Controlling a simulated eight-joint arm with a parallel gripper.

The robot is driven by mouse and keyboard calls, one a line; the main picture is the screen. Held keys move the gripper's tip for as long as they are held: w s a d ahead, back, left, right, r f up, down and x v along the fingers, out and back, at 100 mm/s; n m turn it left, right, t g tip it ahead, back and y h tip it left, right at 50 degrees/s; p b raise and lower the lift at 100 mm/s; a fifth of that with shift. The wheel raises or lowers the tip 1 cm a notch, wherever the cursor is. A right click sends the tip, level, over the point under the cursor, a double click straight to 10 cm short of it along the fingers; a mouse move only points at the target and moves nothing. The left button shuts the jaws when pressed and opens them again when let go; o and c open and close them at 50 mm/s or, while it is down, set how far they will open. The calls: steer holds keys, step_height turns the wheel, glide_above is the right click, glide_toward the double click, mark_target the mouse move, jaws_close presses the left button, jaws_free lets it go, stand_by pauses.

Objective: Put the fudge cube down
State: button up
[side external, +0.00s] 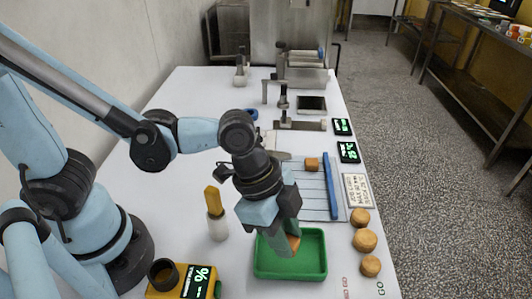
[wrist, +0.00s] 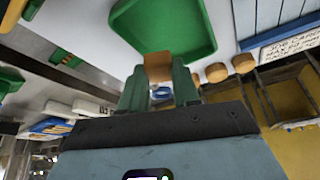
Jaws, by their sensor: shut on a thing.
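My gripper (side external: 288,246) points down over the green tray (side external: 316,272) near the front of the white table. Its green fingers are shut on an orange-brown fudge cube (side external: 294,242), which shows partly behind a finger. In the wrist view the fudge cube (wrist: 158,66) sits between the fingertips of my gripper (wrist: 159,85), with the green tray (wrist: 196,38) beyond it. I cannot tell whether the cube touches the tray floor.
A blue bar (side external: 329,186) lies along the mesh's right side. Several round tan pieces (side external: 365,240) and a printed card (side external: 358,190) stand right of the tray. A yellow-topped white bottle-like tool (side external: 217,220) and a yellow meter (side external: 180,284) are to the left.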

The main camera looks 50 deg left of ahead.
steer(key=shift+w+a+f, duration=0.2)
steer(key=shift+w+f, duration=0.1)
steer(key=shift+w, duration=0.15)
steer(key=shift+w+a+f, duration=0.15)
steer(key=shift+w+f, duration=0.1)
steer(key=shift+w, duration=0.15)
steer(key=shift+f, duration=2)
steer(key=o, duration=0.8)
steer(key=shift+f, duration=0.15)
steer(key=shift+v, duration=6)
steer(key=w+a+r+n+t+y, duration=0.1)
steer(key=w+a+n+t+y, duration=0.1)
steer(key=a+n, duration=0.4)
steer(key=w+a+r+n+t+y, duration=0.1)
steer(key=w+a+n+t+y, duration=0.1)
steer(key=a+n, duration=0.5)
steer(key=w+a+t, duration=0.1)
steer(key=a, duration=0.2)
steer(key=shift+a, duration=0.2)
